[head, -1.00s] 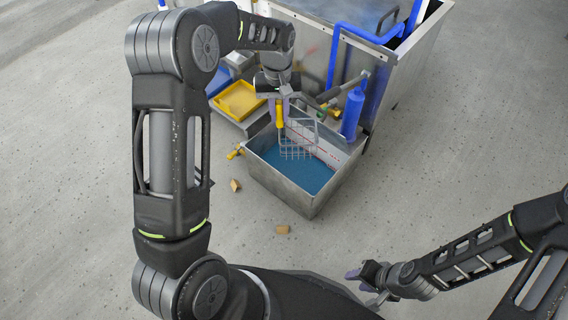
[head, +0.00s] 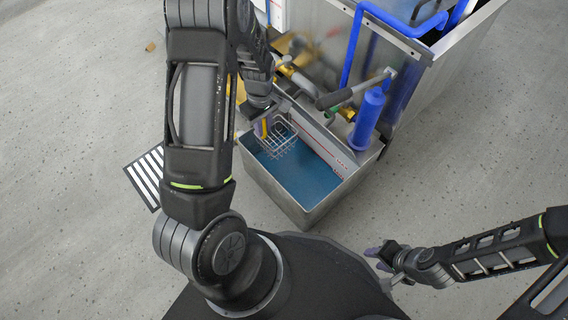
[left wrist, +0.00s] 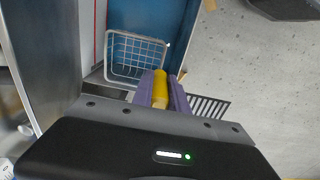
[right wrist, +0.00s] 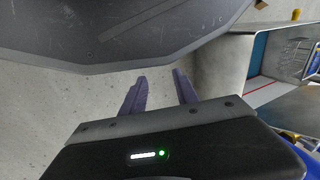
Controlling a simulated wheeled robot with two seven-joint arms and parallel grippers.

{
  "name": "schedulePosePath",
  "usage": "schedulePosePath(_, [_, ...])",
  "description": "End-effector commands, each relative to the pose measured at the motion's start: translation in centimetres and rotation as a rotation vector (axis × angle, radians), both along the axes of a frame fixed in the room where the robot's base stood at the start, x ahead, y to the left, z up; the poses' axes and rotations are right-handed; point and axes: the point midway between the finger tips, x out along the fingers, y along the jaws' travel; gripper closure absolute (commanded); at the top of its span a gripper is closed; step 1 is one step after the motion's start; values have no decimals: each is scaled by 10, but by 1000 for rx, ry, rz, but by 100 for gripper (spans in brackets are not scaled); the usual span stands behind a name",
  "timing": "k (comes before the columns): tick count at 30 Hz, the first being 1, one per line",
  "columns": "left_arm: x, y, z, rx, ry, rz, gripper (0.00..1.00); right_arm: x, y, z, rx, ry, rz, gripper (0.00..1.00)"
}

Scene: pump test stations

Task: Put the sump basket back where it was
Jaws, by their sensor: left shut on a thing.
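The sump basket (head: 279,139) is a wire mesh basket with a yellow grip. It is at the back left corner inside the steel sump tank (head: 277,196), which holds blue liquid. It also shows in the left wrist view (left wrist: 136,56). My left gripper (head: 262,118) is shut on its yellow grip (left wrist: 160,88), between purple fingers. Whether the basket rests on anything is hard to tell. My right gripper (head: 376,259) is empty in front of the tank; its purple fingers stand apart in the right wrist view (right wrist: 160,88).
A blue cylinder (head: 368,118) and a lever with a dark grip (head: 345,96) stand close behind the tank. A large steel tank with blue pipes (head: 351,44) is behind them. A striped floor grate (head: 147,179) lies left. Floor to the right is clear.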

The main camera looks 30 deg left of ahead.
Motion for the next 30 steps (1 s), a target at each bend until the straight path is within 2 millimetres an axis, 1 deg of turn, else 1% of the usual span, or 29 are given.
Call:
schedulePosePath(1, [0,0,-16,0,0,0,100,2,0,-14,-2,-4,-3,64])
schedulePosePath(7, [0,0,-49,0,1,-1,100,5,-1,-40,-4,-14,-10,64])
schedulePosePath(11, [0,0,-65,0,0,-1,100,8,-1,-53,-6,-20,-13,64])
schedulePosePath(14, [0,0,-69,0,-1,-1,100,9,-1,-55,-7,-23,-14,64])
schedulePosePath(24, [1,0,-69,0,-1,-2,100,10,-1,-54,-7,-25,-15,64])
schedulePosePath(26, [0,0,-74,-1,0,-2,100,10,-1,-57,-7,-26,-15,64])
schedulePosePath(30, [0,0,-96,-1,1,-2,100,12,-1,-70,-8,-30,-17,64])
